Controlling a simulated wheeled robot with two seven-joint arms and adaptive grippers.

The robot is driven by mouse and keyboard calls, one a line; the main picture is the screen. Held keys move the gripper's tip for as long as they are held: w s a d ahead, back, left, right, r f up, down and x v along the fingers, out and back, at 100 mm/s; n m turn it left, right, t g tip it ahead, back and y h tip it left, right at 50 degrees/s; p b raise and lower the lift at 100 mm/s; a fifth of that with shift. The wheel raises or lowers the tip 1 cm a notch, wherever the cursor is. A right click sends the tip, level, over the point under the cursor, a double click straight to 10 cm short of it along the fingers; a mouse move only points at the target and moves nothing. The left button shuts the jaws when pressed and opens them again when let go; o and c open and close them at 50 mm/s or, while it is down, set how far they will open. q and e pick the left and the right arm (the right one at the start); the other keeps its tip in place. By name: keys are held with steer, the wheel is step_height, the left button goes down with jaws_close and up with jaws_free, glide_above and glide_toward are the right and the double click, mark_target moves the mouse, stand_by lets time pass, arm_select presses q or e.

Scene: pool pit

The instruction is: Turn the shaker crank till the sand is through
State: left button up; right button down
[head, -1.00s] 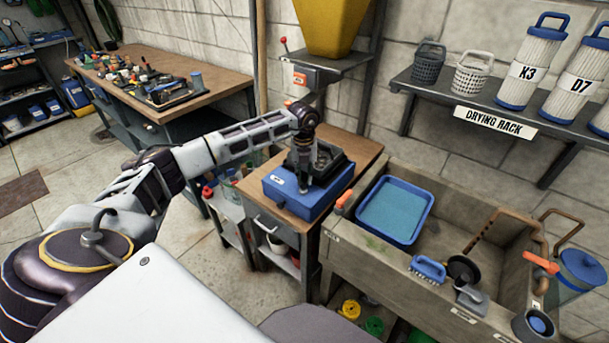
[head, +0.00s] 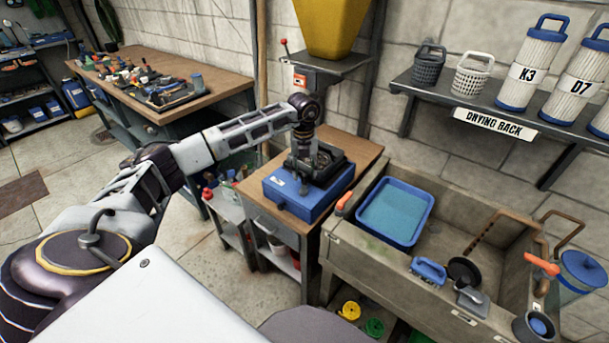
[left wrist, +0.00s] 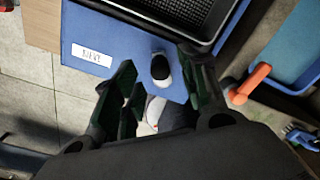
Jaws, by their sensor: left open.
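The shaker is a blue box (head: 283,192) with a black mesh sieve tray (head: 340,166) on top, standing on a wooden-topped bench. Its mesh also shows in the left wrist view (left wrist: 180,10). My left gripper (head: 300,163) is over the box in the head view. In the left wrist view its open fingers (left wrist: 156,62) lie on either side of the knob; whether they touch it I cannot tell. Sand in the sieve is not clearly visible. My right gripper is out of view.
A yellow hopper (head: 330,25) hangs above. A drying rack (head: 560,150) holds baskets and filters.

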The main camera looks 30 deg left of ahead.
mark_target(304, 174)
arm_select(q)
step_height(304, 174, up, 9)
stand_by(0.5)
stand_by(0.7)
